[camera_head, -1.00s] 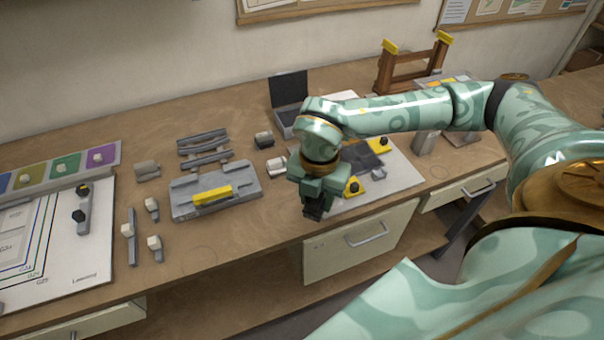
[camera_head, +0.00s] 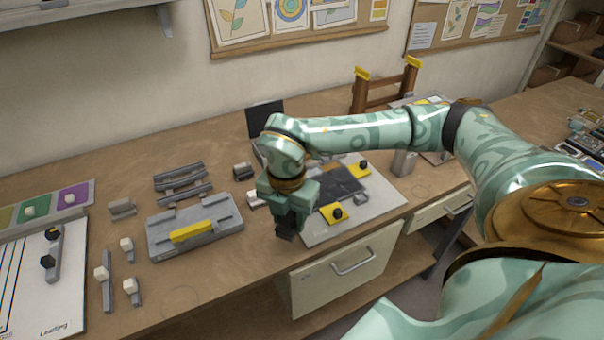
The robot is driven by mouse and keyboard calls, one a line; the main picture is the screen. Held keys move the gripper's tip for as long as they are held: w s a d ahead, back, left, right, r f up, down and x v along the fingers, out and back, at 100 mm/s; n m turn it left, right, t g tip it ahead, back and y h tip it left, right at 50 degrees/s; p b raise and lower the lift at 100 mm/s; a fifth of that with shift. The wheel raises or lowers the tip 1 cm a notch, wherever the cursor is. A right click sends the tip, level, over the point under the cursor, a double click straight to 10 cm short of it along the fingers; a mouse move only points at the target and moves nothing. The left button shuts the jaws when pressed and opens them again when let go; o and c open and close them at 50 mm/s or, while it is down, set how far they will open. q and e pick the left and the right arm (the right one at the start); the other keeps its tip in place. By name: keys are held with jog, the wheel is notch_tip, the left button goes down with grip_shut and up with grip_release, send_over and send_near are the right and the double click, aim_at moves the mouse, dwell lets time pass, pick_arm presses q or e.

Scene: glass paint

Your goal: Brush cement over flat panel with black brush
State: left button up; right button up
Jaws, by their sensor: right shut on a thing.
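A dark flat panel (camera_head: 343,181) lies on a light grey board (camera_head: 385,197) at the front middle of the bench. Yellow pieces with black knobs sit at its near corner (camera_head: 334,213) and its far right corner (camera_head: 359,171). My right gripper (camera_head: 288,222) points down just left of the panel, above the bench near its front edge. It is shut on a small dark thing, likely the black brush, mostly hidden by the fingers. I cannot tell whether the dark tip touches anything. No cement can be made out on the panel. My left gripper is out of view.
A grey fixture with a yellow bar (camera_head: 192,231) stands to the left, with several small white-knobbed tools beside it. A brown wooden frame (camera_head: 385,90) and a grey container (camera_head: 404,163) stand beyond the panel. My right arm crosses above the board.

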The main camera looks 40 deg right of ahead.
jog(key=w+d+f+m+b, duration=0.1)
jog(key=w+d+m, duration=0.1)
jog(key=w+d, duration=0.1)
jog(key=w+d+f+m+b, duration=0.2)
jog(key=w+d+m, duration=0.1)
jog(key=w+d, duration=0.1)
jog(key=w+d+f+m+b, duration=0.2)
jog(key=w+d, duration=0.1)
jog(key=w, duration=0.1)
jog(key=shift+w+d+f+m, duration=0.1)
jog(key=shift+w+d+m, duration=0.3)
